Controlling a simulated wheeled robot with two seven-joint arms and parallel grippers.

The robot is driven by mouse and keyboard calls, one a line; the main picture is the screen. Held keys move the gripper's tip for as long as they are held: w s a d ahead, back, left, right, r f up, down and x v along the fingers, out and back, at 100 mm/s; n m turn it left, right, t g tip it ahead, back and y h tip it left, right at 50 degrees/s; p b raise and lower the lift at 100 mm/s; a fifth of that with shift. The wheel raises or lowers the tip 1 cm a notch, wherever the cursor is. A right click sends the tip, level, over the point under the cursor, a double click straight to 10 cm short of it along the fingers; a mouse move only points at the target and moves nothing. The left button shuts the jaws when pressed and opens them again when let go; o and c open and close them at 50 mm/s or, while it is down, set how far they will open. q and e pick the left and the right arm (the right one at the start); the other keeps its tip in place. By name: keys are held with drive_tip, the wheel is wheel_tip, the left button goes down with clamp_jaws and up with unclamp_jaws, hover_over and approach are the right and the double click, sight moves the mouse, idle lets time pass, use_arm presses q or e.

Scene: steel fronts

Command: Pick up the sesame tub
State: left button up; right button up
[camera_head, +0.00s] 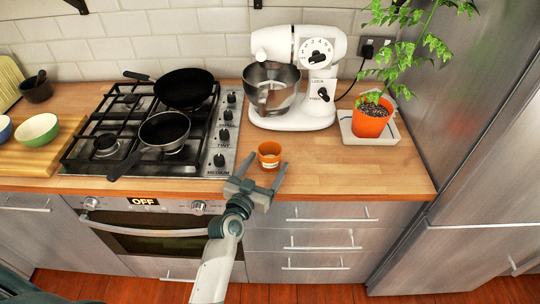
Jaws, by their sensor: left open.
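A small orange tub (269,155) with a pale label low on its front stands upright on the wooden counter, right of the hob. It is the only tub I see here, and its label is too small to read. My left gripper (262,177) is open just in front of the tub, at the counter's front edge. Its two fingers point toward the tub, one on the left and one on the right. The fingers are empty, and I cannot tell whether either touches the tub. My right gripper is not in view.
A white stand mixer (305,75) stands behind the tub. A gas hob (97,165) with two black pans lies to the left. The counter (335,168) right of the tub is clear.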

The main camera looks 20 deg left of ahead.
use_arm(q)
drive_tip(key=shift+w, duration=0.15)
idle(0.3)
drive_tip(key=c, duration=1.2)
drive_tip(key=shift+r, duration=0.1)
